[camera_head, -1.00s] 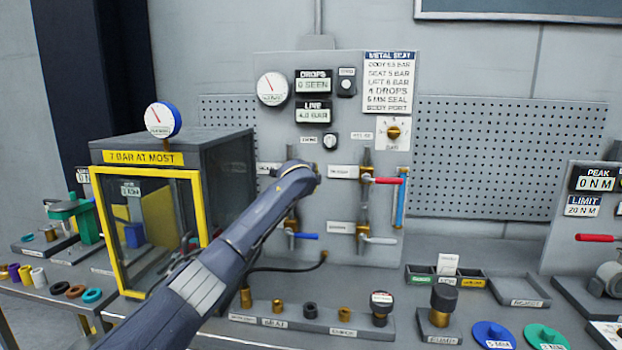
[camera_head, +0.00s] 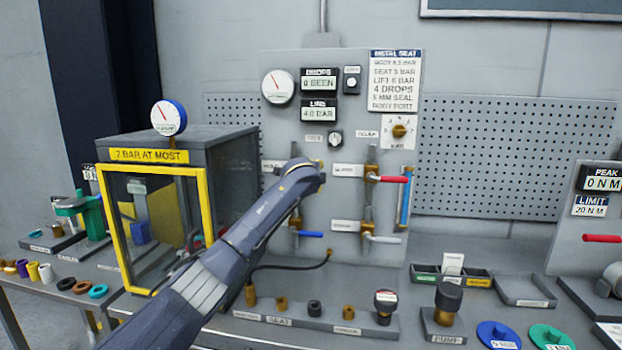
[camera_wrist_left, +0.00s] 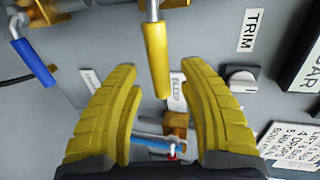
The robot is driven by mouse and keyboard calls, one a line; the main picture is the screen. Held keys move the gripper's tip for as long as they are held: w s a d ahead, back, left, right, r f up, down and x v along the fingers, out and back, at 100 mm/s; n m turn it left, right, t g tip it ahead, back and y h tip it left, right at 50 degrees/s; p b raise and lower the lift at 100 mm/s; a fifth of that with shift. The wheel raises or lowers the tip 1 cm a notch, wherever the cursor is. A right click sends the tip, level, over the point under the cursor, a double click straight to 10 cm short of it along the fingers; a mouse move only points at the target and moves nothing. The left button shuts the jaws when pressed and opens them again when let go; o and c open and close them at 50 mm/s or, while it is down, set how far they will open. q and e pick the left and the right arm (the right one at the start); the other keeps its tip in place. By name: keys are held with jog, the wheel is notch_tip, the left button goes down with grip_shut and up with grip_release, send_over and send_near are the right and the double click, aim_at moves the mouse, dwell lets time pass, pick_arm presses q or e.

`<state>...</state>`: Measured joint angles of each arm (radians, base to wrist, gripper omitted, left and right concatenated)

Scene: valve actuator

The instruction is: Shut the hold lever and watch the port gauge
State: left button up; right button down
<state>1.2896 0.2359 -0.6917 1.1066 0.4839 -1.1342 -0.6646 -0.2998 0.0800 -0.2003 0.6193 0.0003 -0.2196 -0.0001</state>
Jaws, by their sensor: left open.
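A yellow-handled lever (camera_wrist_left: 155,60) hangs down from its brass valve in the left wrist view. No readable "hold" label shows beside it. My left gripper (camera_wrist_left: 158,70) is open, its two yellow fingers on either side of the yellow handle's lower part; I cannot tell if they touch it. In the head view my left wrist (camera_head: 303,178) hides the fingers and that lever. A white dial gauge (camera_head: 278,87) is at the panel's upper left, and a blue-rimmed gauge (camera_head: 168,117) stands on the yellow-framed box. I cannot read which is the port gauge. My right gripper is not in view.
A red lever (camera_head: 393,179), a blue lever (camera_head: 311,234) and a grey lever (camera_head: 384,239) are close by on the panel (camera_head: 345,255). The line display (camera_head: 319,111) reads 4.0 bar. A rack of small parts (camera_head: 345,328) lies on the bench below.

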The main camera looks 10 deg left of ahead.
pick_arm(q)
jog(key=v, duration=1)
jog(key=shift+s, duration=0.3)
